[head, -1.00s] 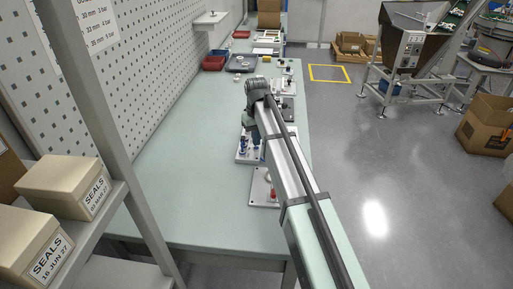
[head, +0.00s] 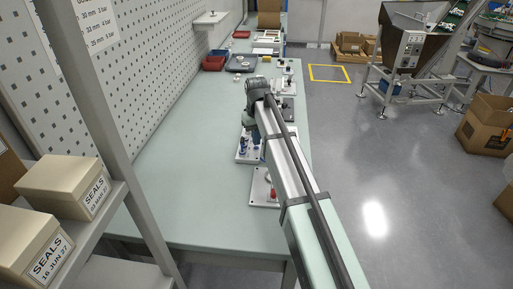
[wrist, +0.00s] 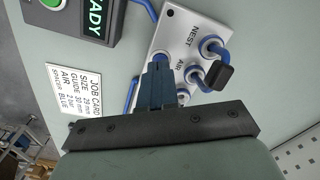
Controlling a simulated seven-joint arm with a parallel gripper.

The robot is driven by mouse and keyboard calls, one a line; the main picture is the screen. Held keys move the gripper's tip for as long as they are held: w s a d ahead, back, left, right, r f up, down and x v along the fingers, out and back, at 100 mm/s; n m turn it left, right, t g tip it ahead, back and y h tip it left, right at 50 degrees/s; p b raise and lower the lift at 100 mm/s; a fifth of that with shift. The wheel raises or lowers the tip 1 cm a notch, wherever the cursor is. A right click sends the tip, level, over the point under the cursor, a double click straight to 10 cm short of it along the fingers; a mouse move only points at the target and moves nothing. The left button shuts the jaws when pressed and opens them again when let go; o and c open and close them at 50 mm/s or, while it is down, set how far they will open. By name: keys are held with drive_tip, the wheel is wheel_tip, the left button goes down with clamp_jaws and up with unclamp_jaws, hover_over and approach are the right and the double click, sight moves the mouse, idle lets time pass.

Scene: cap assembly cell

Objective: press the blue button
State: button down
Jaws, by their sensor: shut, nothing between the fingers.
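My gripper (wrist: 157,78) is shut and empty in the wrist view, its dark blue fingers pointing at a white plate. The plate (wrist: 179,24) carries the labels NEST and AIR and several blue-ringed fittings with blue hoses. The fingertips overlap one round fitting (wrist: 165,58) in the picture; I cannot tell whether they touch it. I cannot pick out a blue button for certain; the fingers hide part of the plate. In the head view the plate with blue fittings (head: 242,157) lies on the bench beside my arm, and my fingers cannot be made out there.
A dark box marked READY (wrist: 84,20) with a green round part stands beside the plate. A job card (wrist: 75,90) lies near it. A black part (wrist: 218,77) sits by the fittings. In the head view the green bench (head: 190,160) is clear to the left of my arm.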

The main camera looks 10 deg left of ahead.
drive_tip(key=shift+r, duration=2.65)
